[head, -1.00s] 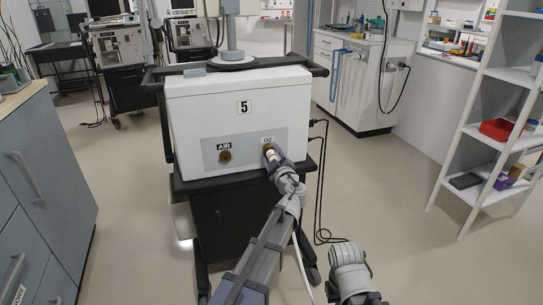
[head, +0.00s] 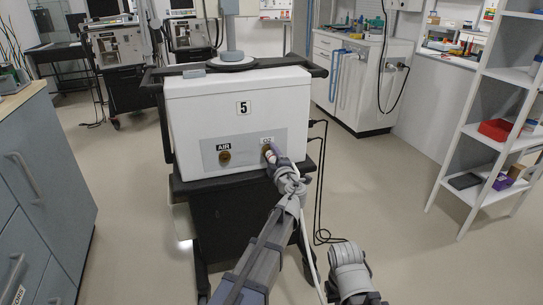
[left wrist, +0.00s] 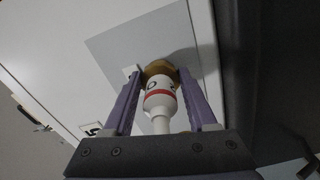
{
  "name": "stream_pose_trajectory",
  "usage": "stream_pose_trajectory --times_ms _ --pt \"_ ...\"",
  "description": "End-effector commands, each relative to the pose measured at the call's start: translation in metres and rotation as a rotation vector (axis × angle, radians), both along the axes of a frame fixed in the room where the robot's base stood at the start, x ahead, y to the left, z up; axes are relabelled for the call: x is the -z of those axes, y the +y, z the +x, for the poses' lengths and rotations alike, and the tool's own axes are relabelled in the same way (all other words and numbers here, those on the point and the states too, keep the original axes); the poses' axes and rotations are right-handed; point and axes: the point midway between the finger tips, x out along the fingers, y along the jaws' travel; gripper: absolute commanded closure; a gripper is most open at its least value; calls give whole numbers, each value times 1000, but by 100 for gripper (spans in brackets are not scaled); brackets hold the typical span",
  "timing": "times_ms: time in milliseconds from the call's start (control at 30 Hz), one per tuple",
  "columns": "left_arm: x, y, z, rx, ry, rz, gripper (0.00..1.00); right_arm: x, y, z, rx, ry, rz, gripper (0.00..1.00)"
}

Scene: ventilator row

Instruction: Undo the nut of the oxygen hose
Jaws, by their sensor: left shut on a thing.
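The ventilator (head: 215,110), a white box marked 5, carries a grey panel with an AIR port (head: 224,157) and an O2 port. At the O2 port the hose end (head: 269,155) is white with a red band. In the left wrist view the hose end (left wrist: 160,100) points at a brass-coloured nut (left wrist: 160,68) against the panel. My left gripper (left wrist: 160,76) has its purple fingers on either side of the nut and is shut on it; it also shows in the head view (head: 272,159). The fingertips' contact is partly hidden. The white hose (head: 307,245) hangs down beside my left arm.
The ventilator stands on a black cart (head: 235,220), with dark cables (head: 322,180) at its right side. A grey cabinet (head: 45,190) is at the left and a white shelf rack (head: 490,130) at the right. The floor between is open.

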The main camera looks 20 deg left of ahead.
Motion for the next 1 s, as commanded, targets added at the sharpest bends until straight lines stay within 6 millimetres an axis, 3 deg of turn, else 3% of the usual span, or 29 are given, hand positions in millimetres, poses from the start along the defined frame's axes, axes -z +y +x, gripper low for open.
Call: stream_pose_trajectory --times_ms 367,400,667,1000 --pt "0 0 0 1 -2 -6 98 0 0 0 0 0 0 100" --pt "0 0 0 1 -2 -6 39 0 0 0 0 0 0 100" --pt "0 0 0 1 -2 -4 11 0 0 0 0 0 0 100" --pt "0 -2 -3 1 -2 -4 11 0 0 0 0 0 0 100"
